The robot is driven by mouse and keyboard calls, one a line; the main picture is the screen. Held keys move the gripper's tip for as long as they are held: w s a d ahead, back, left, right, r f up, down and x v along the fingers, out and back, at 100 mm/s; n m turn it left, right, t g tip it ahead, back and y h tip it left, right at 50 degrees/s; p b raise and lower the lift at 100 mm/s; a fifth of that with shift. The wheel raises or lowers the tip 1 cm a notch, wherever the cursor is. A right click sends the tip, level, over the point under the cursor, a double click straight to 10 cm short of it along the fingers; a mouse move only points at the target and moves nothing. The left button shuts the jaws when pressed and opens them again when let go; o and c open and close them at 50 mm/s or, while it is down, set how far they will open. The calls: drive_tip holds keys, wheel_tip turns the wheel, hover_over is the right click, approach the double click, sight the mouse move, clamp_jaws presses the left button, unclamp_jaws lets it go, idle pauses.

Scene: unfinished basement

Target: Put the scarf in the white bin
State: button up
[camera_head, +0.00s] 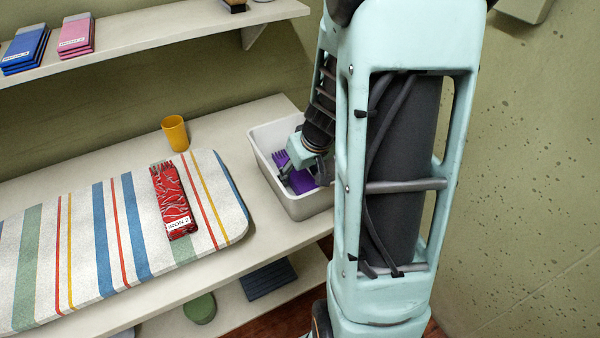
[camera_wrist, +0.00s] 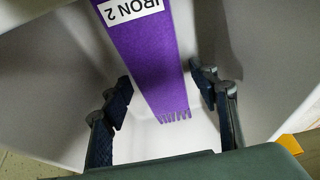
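A purple scarf (camera_head: 288,178) with a fringed end lies inside the white bin (camera_head: 310,207). In the wrist view the purple scarf (camera_wrist: 150,55) bears a white label reading "IRON 2", and pale walls of the white bin (camera_wrist: 55,75) surround it. My gripper (camera_head: 303,172) is down inside the bin, over the scarf. In the wrist view my gripper (camera_wrist: 163,92) is open, with its fingers apart on either side of the scarf and no clear contact. A red patterned folded cloth (camera_head: 174,200) with a white label lies on the striped ironing board (camera_head: 83,245).
A yellow cup (camera_head: 175,133) stands behind the board on the shelf (camera_head: 225,135). Blue (camera_head: 25,48) and pink (camera_head: 76,36) folded stacks sit on the upper shelf. A green round item (camera_head: 200,308) and a dark folded item (camera_head: 268,280) lie on the lower shelf.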

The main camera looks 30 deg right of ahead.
drive_tip(key=shift+o, duration=0.2)
drive_tip(key=shift+r, duration=0.1)
drive_tip(key=shift+r+p, duration=0.15)
drive_tip(key=shift+p, duration=0.15)
drive_tip(key=p+v, duration=0.3)
drive_tip(key=v, duration=0.9)
drive_tip(key=shift+p, duration=0.3)
